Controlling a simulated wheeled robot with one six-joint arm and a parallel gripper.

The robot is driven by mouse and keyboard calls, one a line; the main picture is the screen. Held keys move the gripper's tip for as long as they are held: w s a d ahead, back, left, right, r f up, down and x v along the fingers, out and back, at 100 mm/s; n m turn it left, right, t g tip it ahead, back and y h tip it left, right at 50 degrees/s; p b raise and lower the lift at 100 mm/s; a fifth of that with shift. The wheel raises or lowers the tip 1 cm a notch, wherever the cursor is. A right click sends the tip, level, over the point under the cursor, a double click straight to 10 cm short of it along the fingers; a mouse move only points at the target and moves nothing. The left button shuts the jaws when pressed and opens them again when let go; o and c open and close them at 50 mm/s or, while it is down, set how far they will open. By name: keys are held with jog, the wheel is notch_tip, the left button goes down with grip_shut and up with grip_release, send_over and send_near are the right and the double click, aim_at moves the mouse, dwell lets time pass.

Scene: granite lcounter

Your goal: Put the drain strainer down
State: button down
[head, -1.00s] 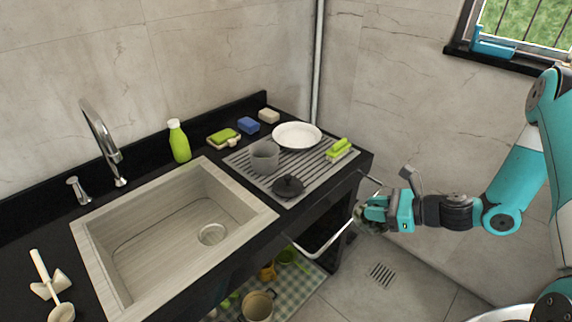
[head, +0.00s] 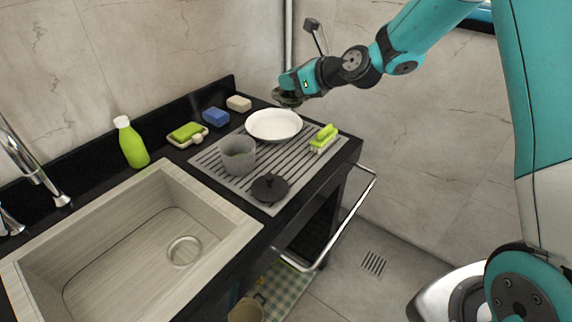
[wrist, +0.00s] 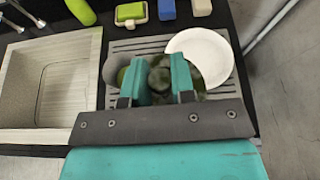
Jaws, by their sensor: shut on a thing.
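My gripper (head: 290,90) is above the far right part of the counter, near the white plate. It is shut on a round, dark, greenish strainer (head: 286,101). In the wrist view the strainer (wrist: 160,78) shows between the two teal fingers of my gripper (wrist: 159,72), partly hidden by them. In the head view it appears at the plate's upper right edge; the gap beneath it is hard to judge.
The ribbed drying rack (head: 222,178) holds a white plate (head: 273,125), grey cup (head: 238,156), black lid-like piece (head: 269,188) and green brush (head: 323,138). Sponges (head: 215,117) and a green bottle (head: 131,143) stand along the back. The sink (head: 130,250) is left.

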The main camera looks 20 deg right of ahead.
jog(key=shift+w+a+r, duration=0.15)
jog(key=shift+a+r, duration=0.25)
jog(key=shift+r, duration=0.15)
notch_tip(320, 180, down, 20)
jog(key=shift+r+p, duration=0.25)
jog(key=shift+p, duration=0.3)
jog(key=c, duration=1)
grip_release()
jog(key=shift+o, duration=0.2)
